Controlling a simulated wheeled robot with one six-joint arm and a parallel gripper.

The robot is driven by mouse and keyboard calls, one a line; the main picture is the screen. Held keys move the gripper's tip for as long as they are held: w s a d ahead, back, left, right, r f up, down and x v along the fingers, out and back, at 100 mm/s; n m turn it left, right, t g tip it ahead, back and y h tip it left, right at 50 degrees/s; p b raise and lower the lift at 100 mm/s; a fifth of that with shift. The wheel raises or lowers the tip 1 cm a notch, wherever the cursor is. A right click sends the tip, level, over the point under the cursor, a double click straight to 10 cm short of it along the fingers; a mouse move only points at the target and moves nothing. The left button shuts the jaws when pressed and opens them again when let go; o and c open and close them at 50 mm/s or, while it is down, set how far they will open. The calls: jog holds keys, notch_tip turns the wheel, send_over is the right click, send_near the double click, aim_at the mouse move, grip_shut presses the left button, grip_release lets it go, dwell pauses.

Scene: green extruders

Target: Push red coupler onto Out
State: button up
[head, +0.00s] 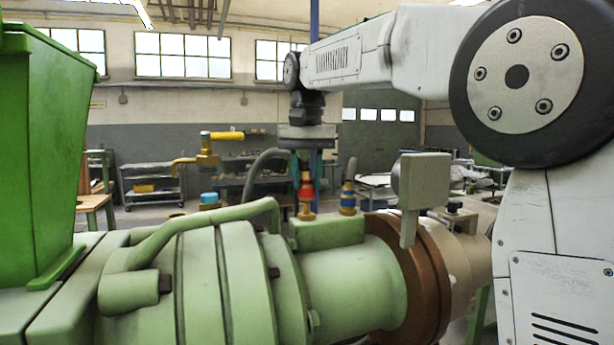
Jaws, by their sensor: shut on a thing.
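The red coupler (306,190) is upright over the left of two brass fittings (306,213) on a green block on top of the extruder barrel. Red and brass meet with no clear gap between them; I cannot tell how far it sits on. My gripper (306,175) points straight down from the wrist and is shut on the red coupler from above. Its fingertips are small and partly lost against the dark background. A blue coupler (348,190) stands on the right-hand brass fitting. No readable Out label shows.
A green pipe (200,222) arches over the barrel (355,285). A grey box on a bracket (422,182) rises at the right, by a brown flange (428,275). A green hopper (40,150) stands at the left.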

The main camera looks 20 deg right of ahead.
jog(key=shift+f, duration=0.35)
jog(key=shift+f, duration=0.3)
jog(key=shift+f, duration=0.15)
dwell(0.4)
jog(key=shift+f, duration=0.5)
dwell(0.3)
jog(key=o, duration=1.1)
jog(key=shift+o, duration=0.2)
